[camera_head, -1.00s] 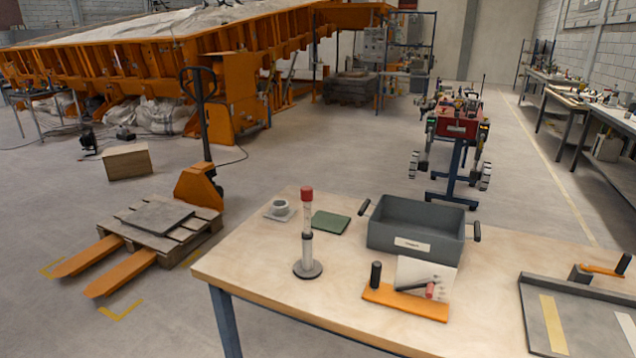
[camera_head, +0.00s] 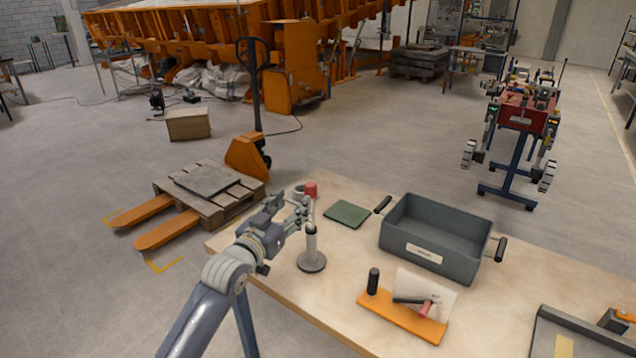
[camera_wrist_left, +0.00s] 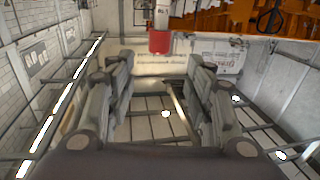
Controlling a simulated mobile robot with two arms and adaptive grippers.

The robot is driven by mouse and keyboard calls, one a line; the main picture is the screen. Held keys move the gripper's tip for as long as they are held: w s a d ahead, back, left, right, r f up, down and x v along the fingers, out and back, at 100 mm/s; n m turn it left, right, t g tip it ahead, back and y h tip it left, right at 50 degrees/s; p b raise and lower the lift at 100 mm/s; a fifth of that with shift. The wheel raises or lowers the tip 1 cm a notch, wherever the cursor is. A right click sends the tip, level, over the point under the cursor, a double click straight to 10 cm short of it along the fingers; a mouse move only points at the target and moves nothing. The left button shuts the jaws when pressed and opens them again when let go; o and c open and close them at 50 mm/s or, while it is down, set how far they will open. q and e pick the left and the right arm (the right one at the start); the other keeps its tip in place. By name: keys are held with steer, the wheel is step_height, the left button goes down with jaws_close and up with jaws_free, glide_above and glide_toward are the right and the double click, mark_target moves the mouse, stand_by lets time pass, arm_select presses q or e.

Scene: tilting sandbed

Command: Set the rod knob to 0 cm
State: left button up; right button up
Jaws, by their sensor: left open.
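The rod stand (camera_head: 311,263) stands upright on the table near its left end, with a round dark base and a pale column. Its red knob (camera_head: 311,189) is at the top. My left gripper (camera_head: 304,212) is just left of the rod below the knob and hides part of the rod. In the left wrist view the gripper (camera_wrist_left: 160,65) is open and empty, and the red knob (camera_wrist_left: 159,41) shows beyond the fingertips, between them sideways. Whether a finger touches the rod cannot be told. Any scale is too small to read. My right gripper is out of view.
On the table, a green pad (camera_head: 347,214) lies behind the stand and a grey bin (camera_head: 435,235) stands to the right. An orange board with a black handle (camera_head: 402,318) lies at the front. A pallet truck (camera_head: 245,150) stands on the floor at the left.

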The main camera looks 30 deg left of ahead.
mark_target(307, 188)
arm_select(q)
steer(key=w, duration=0.3)
steer(key=w+p, duration=0.1)
steer(key=w, duration=0.2)
steer(key=w+a, duration=0.1)
steer(key=w, duration=0.2)
steer(key=shift+p, duration=0.4)
steer(key=shift+w, duration=0.75)
steer(key=shift+f, duration=0.1)
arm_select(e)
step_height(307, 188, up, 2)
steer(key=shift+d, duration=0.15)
